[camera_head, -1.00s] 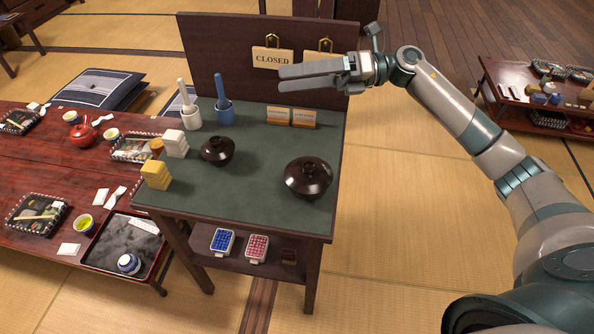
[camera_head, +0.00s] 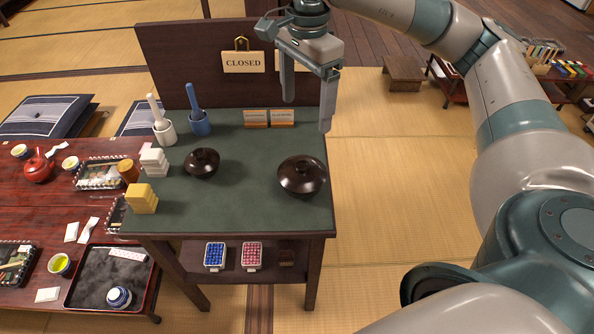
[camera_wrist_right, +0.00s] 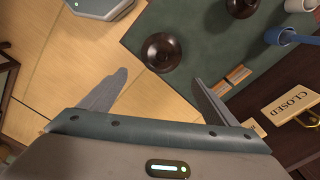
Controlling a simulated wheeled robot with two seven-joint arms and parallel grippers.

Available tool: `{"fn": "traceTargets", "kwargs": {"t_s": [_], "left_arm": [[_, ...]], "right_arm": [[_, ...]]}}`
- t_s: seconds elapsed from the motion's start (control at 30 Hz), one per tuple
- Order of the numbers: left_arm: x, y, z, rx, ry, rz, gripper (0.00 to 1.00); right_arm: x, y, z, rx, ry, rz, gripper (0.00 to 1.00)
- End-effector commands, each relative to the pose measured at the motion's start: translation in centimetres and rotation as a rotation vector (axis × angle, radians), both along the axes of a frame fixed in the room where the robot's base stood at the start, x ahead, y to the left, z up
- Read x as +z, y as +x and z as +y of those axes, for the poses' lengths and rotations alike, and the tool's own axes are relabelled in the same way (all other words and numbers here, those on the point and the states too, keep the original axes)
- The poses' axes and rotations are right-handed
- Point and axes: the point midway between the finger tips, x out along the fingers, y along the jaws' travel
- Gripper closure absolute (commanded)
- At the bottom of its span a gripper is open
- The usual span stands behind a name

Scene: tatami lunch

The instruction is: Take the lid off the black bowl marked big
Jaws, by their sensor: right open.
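Two dark, lidded bowls stand on the green-topped stand (camera_head: 235,205). The larger bowl (camera_head: 301,177) is at the right, its lid on with a round knob on top; it also shows in the right wrist view (camera_wrist_right: 161,53). The smaller lidded bowl (camera_head: 202,162) is to its left. I cannot read any size mark on either. My right gripper (camera_head: 307,113) is open and empty, fingers pointing down, above and behind the larger bowl, clear of it. In the right wrist view, that bowl appears just beyond and between the fingertips (camera_wrist_right: 160,78). My left gripper is not in view.
A dark back panel with a CLOSED sign (camera_head: 243,62) rises behind the stand. The stand's front middle is clear.

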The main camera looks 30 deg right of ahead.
Motion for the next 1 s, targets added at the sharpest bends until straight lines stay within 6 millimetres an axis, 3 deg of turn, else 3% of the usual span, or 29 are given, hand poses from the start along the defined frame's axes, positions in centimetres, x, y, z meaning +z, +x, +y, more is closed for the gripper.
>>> {"fn": "traceTargets", "kwargs": {"t_s": [0.3,0.47,1.0], "left_arm": [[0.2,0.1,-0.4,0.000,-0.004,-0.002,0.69],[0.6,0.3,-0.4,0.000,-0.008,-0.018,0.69],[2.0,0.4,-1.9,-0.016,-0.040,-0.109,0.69]], "right_arm": [[-0.2,0.0,0.1,-0.001,0.003,0.002,0.17],[-1.3,0.0,0.0,-0.001,0.003,0.005,0.17],[-10.3,-0.1,0.1,0.000,0.004,0.006,0.17]]}}
